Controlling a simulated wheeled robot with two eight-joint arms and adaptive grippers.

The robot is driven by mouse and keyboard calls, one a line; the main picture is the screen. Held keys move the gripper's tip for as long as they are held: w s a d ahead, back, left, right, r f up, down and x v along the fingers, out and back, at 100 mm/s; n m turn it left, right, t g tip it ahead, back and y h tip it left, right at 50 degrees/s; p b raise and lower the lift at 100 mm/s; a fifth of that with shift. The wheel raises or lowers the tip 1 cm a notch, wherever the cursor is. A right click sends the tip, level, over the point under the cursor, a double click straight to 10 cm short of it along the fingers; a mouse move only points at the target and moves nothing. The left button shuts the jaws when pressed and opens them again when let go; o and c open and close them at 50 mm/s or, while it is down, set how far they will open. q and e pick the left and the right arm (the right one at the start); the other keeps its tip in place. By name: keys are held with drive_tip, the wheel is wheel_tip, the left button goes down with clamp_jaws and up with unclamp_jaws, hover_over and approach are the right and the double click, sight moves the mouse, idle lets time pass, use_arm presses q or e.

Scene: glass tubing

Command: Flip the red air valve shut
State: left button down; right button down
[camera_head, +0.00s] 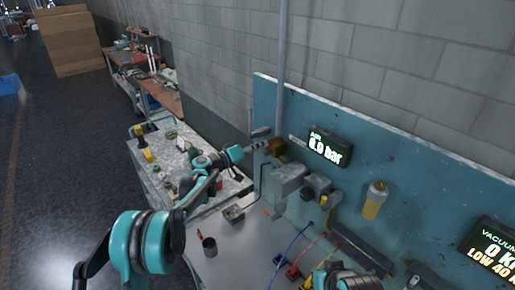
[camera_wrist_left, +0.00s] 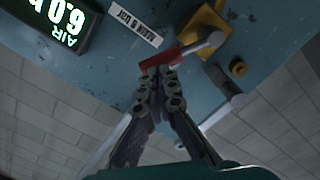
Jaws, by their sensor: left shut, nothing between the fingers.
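The air valve has a brass-yellow body (camera_wrist_left: 207,22) on the teal panel, with a red lever (camera_wrist_left: 168,56) in the left wrist view. In the head view the valve body (camera_head: 278,147) sits left of the air display. My left gripper (camera_head: 264,145) is at the valve. In the left wrist view its fingers (camera_wrist_left: 160,73) are closed together, with the tips at the red lever and partly covering it. Whether they touch the lever I cannot tell. The fingers hold nothing. A teal part of my right arm shows at the bottom of the head view; its gripper is not visible.
The air display (camera_head: 329,147) reads 6.0 bar. A white label (camera_wrist_left: 135,26) is beside the lever. Grey regulator blocks (camera_head: 289,180) and a yellow bottle (camera_head: 375,200) are on the panel. A dark cup (camera_head: 209,246) stands on the bench below.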

use_arm(q)
drive_tip(key=shift+s+d+f+m+b, duration=0.1)
drive_tip(key=shift+s+d+m+b, duration=0.25)
drive_tip(key=shift+d+m, duration=0.15)
idle(1.3)
drive_tip(key=shift+a, duration=0.1)
